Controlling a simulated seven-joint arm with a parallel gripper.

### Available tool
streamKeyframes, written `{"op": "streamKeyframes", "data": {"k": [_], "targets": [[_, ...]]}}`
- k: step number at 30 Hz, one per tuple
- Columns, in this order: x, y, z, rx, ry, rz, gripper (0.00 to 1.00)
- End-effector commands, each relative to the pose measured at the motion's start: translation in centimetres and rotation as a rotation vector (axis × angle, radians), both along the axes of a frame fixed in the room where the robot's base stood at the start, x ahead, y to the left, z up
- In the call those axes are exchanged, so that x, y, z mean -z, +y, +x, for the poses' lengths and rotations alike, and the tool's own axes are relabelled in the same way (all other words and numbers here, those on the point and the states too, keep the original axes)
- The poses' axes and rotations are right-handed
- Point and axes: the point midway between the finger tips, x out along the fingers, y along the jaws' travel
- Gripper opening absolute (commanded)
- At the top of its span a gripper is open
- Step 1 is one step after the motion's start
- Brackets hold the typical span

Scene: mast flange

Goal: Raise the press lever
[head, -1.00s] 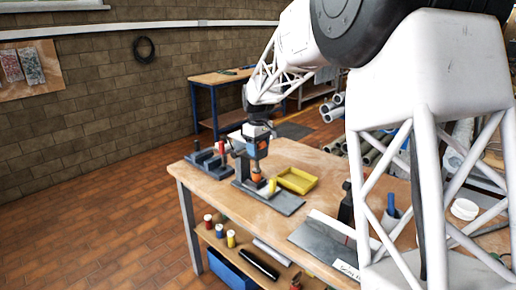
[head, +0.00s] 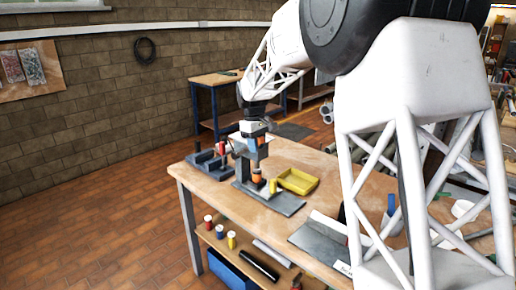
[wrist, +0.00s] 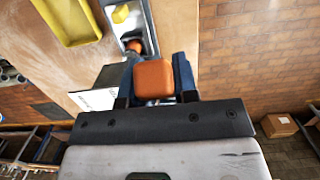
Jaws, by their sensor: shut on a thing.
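The press (head: 240,165) stands upright on its grey base plate (head: 283,206) on the workbench. My gripper (head: 254,148) is at the upper part of the press and hides much of it there. In the wrist view my gripper (wrist: 154,80) has its blue fingers shut on an orange block, the grip of the press lever (wrist: 153,76). The rest of the lever is hidden behind the grip and fingers. An orange round part (head: 257,176) of the press shows below my gripper. A small yellow cylinder (head: 272,186) stands on the base plate.
A yellow tray (head: 298,182) lies just right of the press. A dark fixture with a red-topped part (head: 222,148) stands left of it. A grey plate (head: 318,240) lies at the front of the wooden bench (head: 205,187). The lower shelf holds small coloured cylinders.

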Motion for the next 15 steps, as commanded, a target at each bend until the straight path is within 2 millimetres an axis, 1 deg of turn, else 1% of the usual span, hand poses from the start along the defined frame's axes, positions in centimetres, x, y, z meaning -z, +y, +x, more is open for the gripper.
{"op": "streamKeyframes", "data": {"k": [15], "targets": [[-3.6, 3.0, 3.0, 0.000, 0.268, -0.268, 0.00]]}}
